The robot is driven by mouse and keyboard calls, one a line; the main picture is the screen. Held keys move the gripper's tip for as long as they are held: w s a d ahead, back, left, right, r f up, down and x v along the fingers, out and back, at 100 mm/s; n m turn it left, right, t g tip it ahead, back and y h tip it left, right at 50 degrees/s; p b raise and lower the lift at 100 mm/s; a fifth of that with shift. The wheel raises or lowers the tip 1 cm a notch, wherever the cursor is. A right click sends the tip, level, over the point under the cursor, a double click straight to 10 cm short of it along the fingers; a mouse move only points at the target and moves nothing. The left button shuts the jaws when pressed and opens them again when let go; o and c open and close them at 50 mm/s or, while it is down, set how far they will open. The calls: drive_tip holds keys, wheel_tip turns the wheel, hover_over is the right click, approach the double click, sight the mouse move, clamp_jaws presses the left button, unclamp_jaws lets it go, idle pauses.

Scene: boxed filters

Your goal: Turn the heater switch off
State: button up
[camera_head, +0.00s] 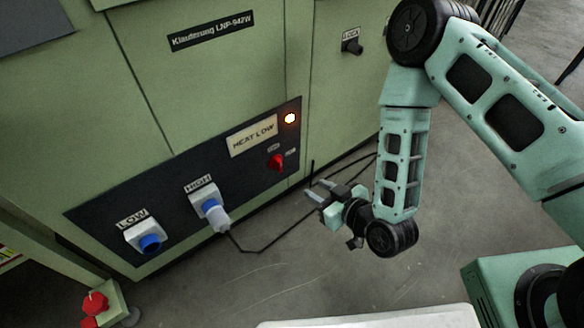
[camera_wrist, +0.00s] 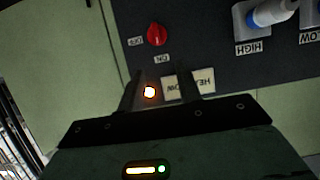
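The heater switch is a red rotary knob (camera_head: 275,162) on the dark panel of the green cabinet, below the HEAT LOW plate (camera_head: 254,137). An orange lamp (camera_head: 290,118) above it is lit. In the wrist view the knob (camera_wrist: 157,34) lies beyond my fingertips, with small labels beside and below it; its exact pointing is hard to tell. My gripper (camera_head: 318,192) is in front of the panel, to the lower right of the knob and apart from it. In the wrist view my gripper (camera_wrist: 160,78) has its two fingers spread, with nothing between them.
A plug sits in the HIGH socket (camera_head: 206,201), its cable (camera_head: 262,247) running along the floor. The LOW socket (camera_head: 147,241) has a blue cover. A black LOCK knob (camera_head: 351,46) is higher up. A red valve-like part (camera_head: 95,303) stands at lower left. Floor before the panel is mostly clear.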

drive_tip(key=b, duration=0.7)
approach(281, 166)
drive_tip(key=x, duration=0.7)
drive_tip(key=shift+f, duration=0.2)
drive_tip(key=shift+x, duration=0.85)
drive_tip(key=shift+r, duration=0.15)
clamp_jaws()
